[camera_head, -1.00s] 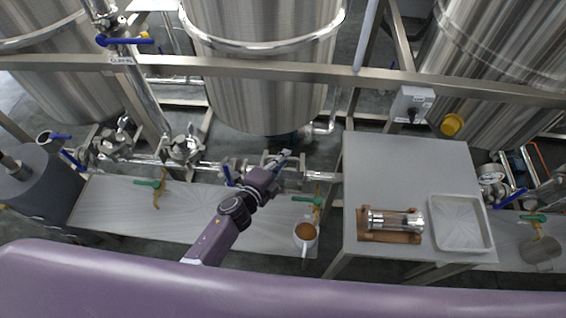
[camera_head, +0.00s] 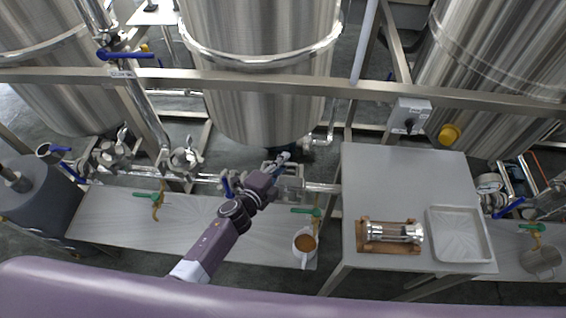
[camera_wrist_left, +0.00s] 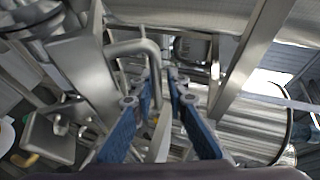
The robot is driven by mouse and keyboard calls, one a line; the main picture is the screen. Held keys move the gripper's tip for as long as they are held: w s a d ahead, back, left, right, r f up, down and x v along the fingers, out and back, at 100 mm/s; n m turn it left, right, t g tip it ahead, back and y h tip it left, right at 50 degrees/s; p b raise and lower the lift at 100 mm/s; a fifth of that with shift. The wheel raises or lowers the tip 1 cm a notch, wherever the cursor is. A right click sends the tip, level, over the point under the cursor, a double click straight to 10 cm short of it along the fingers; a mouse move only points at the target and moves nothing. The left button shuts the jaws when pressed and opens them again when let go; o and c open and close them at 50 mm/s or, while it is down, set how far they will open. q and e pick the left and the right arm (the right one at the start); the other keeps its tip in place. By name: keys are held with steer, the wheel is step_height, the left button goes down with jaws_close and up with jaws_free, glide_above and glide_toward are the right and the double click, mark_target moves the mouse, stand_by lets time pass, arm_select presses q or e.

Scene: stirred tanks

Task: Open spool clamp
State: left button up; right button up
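My left gripper (camera_head: 277,164) reaches over the horizontal steel pipe line behind the low bench. In the left wrist view its blue fingers (camera_wrist_left: 153,98) are apart, either side of a bent steel bar (camera_wrist_left: 152,60); I cannot tell whether they touch it. A steel pipe section (camera_head: 292,184) lies just under and right of the gripper. A clamp fitting (camera_head: 233,183) sits on the pipe line left of it. The arm hides part of the line, so the clamp's state cannot be made out. My right gripper is in neither view.
A low bench (camera_head: 105,212) runs in front of the pipes, with a brown-filled mug (camera_head: 304,246) on it. The steel table (camera_head: 400,180) at right bears a glass-and-metal cylinder (camera_head: 392,232) on a wooden stand and a tray (camera_head: 459,252). A large tank (camera_head: 262,100) stands behind the line.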

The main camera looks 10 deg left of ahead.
arm_select(q)
steer(key=shift+o, duration=1.1)
steer(key=shift+s, duration=0.15)
steer(key=v, duration=1.1)
steer(key=shift+s+a, duration=0.15)
steer(key=shift+s, duration=0.15)
steer(key=shift+s+r, duration=0.1)
steer(key=shift+r, duration=0.05)
